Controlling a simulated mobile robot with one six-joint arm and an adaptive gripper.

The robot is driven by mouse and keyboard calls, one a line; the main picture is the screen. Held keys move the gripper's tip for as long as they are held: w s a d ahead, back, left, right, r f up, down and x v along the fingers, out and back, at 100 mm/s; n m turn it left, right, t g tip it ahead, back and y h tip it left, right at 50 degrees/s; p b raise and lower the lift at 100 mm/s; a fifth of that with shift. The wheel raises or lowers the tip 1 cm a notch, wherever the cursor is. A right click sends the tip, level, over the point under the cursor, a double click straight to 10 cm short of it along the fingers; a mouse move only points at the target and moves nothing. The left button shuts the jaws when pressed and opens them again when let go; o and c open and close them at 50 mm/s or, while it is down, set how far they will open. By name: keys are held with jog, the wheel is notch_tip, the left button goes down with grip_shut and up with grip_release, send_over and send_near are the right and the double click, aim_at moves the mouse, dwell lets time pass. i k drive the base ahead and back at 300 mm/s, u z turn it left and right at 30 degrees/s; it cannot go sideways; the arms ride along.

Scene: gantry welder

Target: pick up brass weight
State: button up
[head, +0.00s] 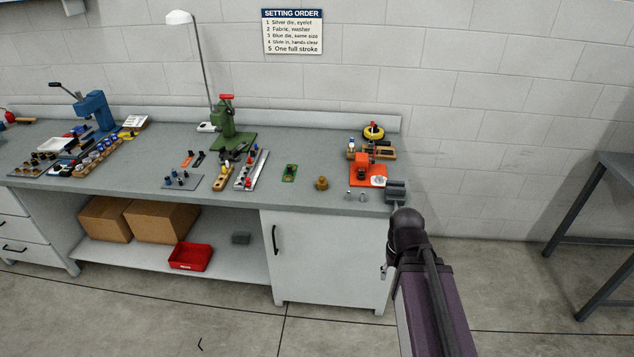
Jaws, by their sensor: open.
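A small brass-coloured cylinder with a narrower top, which looks like the brass weight (321,183), stands upright on the grey workbench near its front edge, right of the middle. Nothing touches it. My arm rises from the bottom right, its dark elbow in front of the bench's right end, to the right of and below the weight.
A green press (231,127) stands farther left. Bare bench (325,160) surrounds the weight.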

aim_at(322, 184)
jog(key=i, duration=1.05)
jog(key=z, duration=0.05)
